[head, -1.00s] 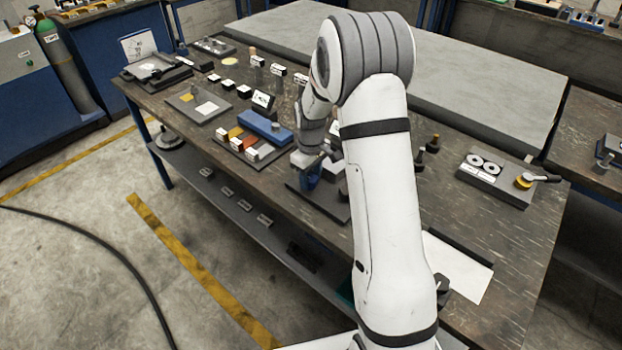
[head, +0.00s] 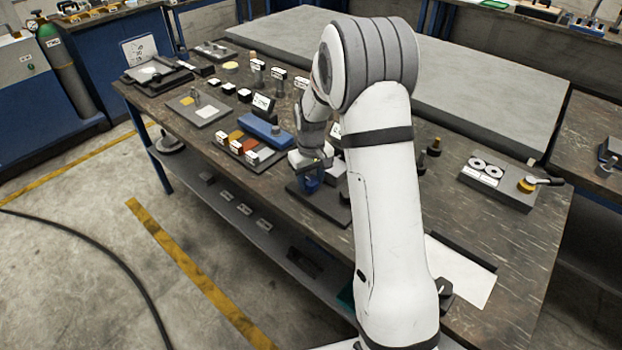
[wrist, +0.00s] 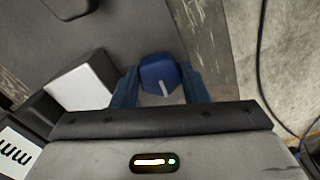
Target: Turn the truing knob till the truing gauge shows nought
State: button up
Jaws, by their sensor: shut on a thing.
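A blue knob (wrist: 158,76) with a white pointer line sits on a dark grey plate (wrist: 150,25) in the wrist view. My gripper (wrist: 160,88) has its two blue fingers on either side of the knob and is shut on it. In the head view my gripper (head: 309,180) is low over the dark plate (head: 325,205) near the bench's front edge, and its fingers mostly hide the knob. A white card with dark strokes (wrist: 16,150) shows at the lower left of the wrist view. I cannot tell whether it is the truing gauge, and no reading can be made out.
A white-faced block (wrist: 82,82) stands close left of the fingers. In the head view, a blue box (head: 265,130) and a tray of coloured blocks (head: 236,152) lie left of my gripper. A panel with two round dials and a lever (head: 500,182) is at the right.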

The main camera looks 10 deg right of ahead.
aim_at(311, 181)
jog(key=o, duration=1)
notch_tip(311, 181, up, 7)
jog(key=shift+r, duration=0.4)
